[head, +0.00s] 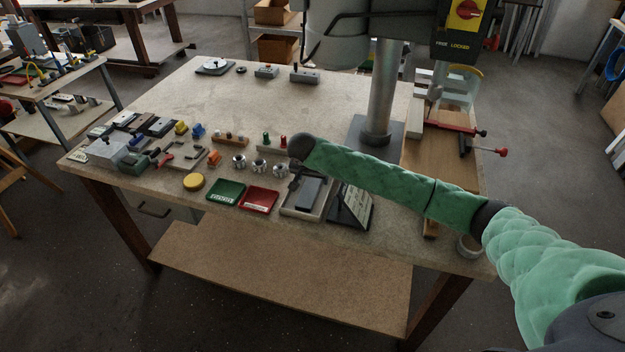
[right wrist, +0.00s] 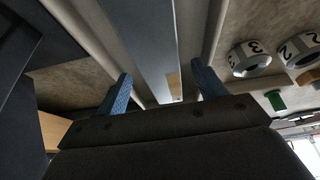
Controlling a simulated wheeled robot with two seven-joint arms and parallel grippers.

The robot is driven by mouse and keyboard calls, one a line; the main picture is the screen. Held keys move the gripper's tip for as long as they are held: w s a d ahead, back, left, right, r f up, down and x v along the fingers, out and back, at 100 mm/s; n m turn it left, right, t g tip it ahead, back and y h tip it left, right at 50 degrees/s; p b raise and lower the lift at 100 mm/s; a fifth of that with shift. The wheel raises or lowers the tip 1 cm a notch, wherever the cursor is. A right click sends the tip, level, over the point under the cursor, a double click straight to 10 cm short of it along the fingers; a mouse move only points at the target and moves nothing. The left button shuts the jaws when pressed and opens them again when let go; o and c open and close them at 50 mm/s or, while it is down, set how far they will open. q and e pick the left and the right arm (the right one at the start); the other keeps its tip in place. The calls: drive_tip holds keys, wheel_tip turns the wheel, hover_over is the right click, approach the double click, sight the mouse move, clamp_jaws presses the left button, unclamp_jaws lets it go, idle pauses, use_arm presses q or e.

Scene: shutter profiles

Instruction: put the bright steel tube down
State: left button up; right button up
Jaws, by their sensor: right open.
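I cannot pick out a bright steel tube for certain in either view. My right gripper (head: 297,181) is over the left part of a pale shallow tray (head: 302,213) near the table's front edge. In the right wrist view its two blue fingers (right wrist: 160,88) are apart. A long flat grey bar (right wrist: 143,42) shows between and beyond them, not clearly touching either. In the head view a dark grey slab (head: 309,191) lies in the tray. My left gripper is not in view.
Numbered metal nuts (head: 259,165) stand behind the tray. A red tray (head: 259,200) and a green tray (head: 225,193) lie to its left, a dark stand with a pale card (head: 352,207) to its right. A thick column (head: 381,95) rises behind. The table's back middle is clear.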

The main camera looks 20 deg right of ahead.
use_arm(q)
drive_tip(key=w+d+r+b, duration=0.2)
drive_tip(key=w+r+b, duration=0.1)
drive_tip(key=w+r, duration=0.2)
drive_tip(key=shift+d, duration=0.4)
use_arm(e)
drive_tip(key=v, duration=1.1)
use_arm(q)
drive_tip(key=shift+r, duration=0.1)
use_arm(e)
drive_tip(key=shift+f, duration=0.1)
